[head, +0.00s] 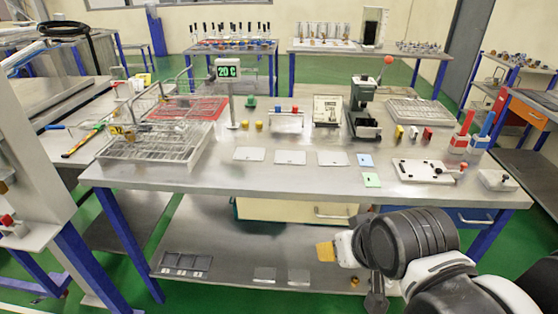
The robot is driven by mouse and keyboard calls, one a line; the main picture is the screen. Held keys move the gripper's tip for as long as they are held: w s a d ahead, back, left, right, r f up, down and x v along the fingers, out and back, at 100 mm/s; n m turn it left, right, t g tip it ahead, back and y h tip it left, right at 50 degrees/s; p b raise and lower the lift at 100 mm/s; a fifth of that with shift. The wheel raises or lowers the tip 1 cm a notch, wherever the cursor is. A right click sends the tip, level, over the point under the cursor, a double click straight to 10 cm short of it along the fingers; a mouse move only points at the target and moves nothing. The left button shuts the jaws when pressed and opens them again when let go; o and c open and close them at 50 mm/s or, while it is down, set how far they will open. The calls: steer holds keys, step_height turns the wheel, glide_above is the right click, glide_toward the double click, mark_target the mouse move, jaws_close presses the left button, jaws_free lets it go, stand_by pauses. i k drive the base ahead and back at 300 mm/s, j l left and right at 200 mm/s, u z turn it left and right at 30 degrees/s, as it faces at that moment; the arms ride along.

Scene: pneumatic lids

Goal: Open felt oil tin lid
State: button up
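I cannot pick out a felt oil tin or its lid for certain. A pale box with dark print (327,110) stands upright at the back middle of the steel workbench (260,185), its lettering too small to read. My arm reaches in from the lower right, below the bench's front edge. My gripper (376,297) appears as a dark shape at the bottom, partly hidden behind my arm; its fingers are not clear. Nothing can be seen held in it.
Wire baskets (160,137) stand at the bench's left. A green press (363,105) stands behind the middle. Flat pale plates (290,157) lie near the front. A white fixture (422,171) is at the right. The lower shelf (215,235) holds dark trays (186,264).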

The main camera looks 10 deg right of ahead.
mark_target(498, 178)
steer(key=z, duration=1.65)
steer(key=i+j+z, duration=0.1)
steer(key=i+j, duration=0.85)
